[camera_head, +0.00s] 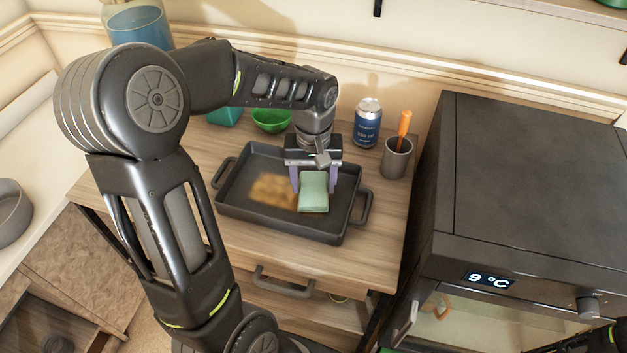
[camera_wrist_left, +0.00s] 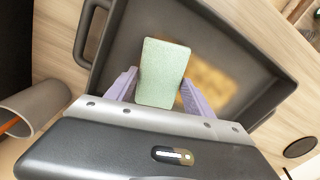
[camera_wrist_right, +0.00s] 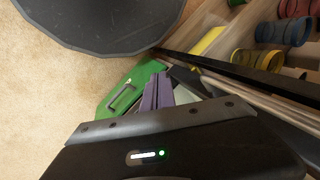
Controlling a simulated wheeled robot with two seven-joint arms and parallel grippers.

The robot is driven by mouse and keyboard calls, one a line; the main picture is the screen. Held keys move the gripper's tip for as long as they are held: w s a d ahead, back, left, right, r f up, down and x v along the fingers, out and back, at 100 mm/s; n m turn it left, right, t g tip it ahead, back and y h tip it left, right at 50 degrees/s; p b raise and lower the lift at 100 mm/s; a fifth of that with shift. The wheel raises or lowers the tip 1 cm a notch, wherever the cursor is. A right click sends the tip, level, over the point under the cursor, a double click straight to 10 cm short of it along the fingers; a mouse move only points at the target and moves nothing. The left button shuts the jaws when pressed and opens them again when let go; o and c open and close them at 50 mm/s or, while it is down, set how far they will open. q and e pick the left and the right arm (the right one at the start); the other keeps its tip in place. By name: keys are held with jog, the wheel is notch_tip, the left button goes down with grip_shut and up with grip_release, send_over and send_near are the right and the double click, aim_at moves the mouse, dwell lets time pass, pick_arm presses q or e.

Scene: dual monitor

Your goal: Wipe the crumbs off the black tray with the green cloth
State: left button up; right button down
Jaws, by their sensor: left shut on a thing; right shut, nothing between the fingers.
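The black tray (camera_head: 290,226) lies on the wooden cabinet top, with a handle at each end. A brown patch of crumbs (camera_head: 272,189) covers its middle and left part; it also shows in the left wrist view (camera_wrist_left: 208,84). My left gripper (camera_head: 313,188) points down into the tray and is shut on the green cloth (camera_head: 314,196), a folded pale block. The cloth (camera_wrist_left: 162,72) sits between the purple fingers, just right of the crumbs in the head view. Whether it touches the tray floor is unclear. My right gripper (camera_wrist_right: 158,92) is shut and empty, away from the tray.
Behind the tray stand a green bowl (camera_head: 270,120), a blue can (camera_head: 367,123) and a grey cup (camera_head: 396,158) with an orange-handled tool. A dark oven (camera_head: 540,170) stands to the right. In the right wrist view, a green case (camera_wrist_right: 130,88) and shelf items lie nearby.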

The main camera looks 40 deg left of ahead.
aim_at(301, 183)
pick_arm(q)
jog(key=shift+f+b, duration=0.35)
jog(key=shift+f, duration=0.2)
jog(key=shift+a, duration=0.1)
jog(key=shift+s+a+r, duration=0.1)
jog(key=shift+s+a, duration=0.15)
jog(key=shift+a, duration=0.4)
jog(key=shift+s+a, duration=0.2)
jog(key=shift+a, duration=0.45)
jog(key=shift+s+a, duration=0.1)
jog(key=shift+a, duration=0.15)
jog(key=shift+a, duration=0.1)
jog(key=shift+s+a+f, duration=0.1)
jog(key=shift+s+a, duration=0.2)
jog(key=shift+a, duration=0.45)
jog(key=shift+s+a+f, duration=0.1)
jog(key=shift+s+a, duration=0.15)
jog(key=shift+a, duration=0.5)
jog(key=shift+s+a+p, duration=0.1)
jog(key=shift+p, duration=0.2)
jog(key=shift+s+a, duration=0.3)
jog(key=shift+a, duration=0.5)
jog(key=shift+s+a, duration=0.25)
jog(key=shift+a, duration=0.55)
